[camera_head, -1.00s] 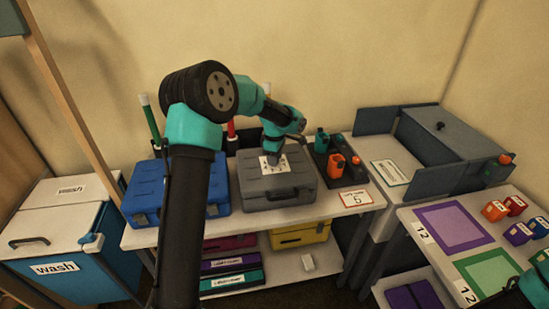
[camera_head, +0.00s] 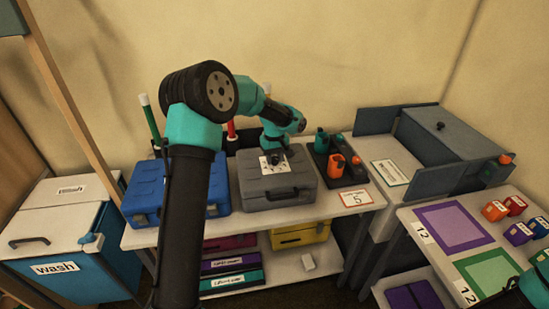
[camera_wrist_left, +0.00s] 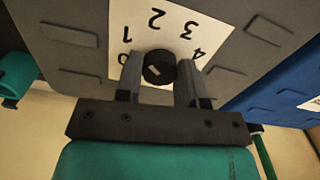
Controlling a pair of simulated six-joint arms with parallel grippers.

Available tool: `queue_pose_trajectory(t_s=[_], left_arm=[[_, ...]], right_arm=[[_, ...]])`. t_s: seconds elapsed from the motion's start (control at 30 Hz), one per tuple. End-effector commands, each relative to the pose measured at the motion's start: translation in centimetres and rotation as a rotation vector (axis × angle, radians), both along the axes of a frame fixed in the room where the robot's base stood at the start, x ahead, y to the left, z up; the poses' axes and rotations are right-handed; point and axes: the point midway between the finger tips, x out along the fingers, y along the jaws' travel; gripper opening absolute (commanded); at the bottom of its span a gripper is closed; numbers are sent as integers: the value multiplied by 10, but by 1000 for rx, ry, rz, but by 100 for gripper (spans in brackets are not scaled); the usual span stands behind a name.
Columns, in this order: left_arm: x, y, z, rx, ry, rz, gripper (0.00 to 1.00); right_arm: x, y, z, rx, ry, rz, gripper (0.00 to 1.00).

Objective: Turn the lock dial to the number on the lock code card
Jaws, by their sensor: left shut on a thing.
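The grey case (camera_head: 285,198) stands on the white table. A white number plate (camera_head: 265,168) lies on its lid, with the black lock dial (camera_wrist_left: 159,67) at its middle. In the left wrist view, the plate (camera_wrist_left: 174,14) shows 1, 2, 3 and 4 upside down; other numbers are partly hidden. The dial has a small pale mark (camera_wrist_left: 154,71). My left gripper (camera_head: 273,157) points down at the plate; its fingers (camera_wrist_left: 158,78) are shut on the dial, one on each side. The lock code card (camera_head: 356,199) at the table's right front appears to read 5.
A blue case (camera_head: 165,190) stands close left of the grey case. A dark tray with teal and orange items (camera_head: 337,163) is to its right. Part of my right arm (camera_head: 541,287) shows at the lower right edge.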

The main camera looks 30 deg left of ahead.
Motion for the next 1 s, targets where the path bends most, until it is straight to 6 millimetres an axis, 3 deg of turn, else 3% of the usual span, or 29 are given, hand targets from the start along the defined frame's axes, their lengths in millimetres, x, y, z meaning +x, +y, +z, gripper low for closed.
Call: queue_pose_trajectory(t_s=[1.0], left_arm=[[0,0,1,1,-1,-962,12]], right_arm=[[0,0,0,0,0,0,43]])
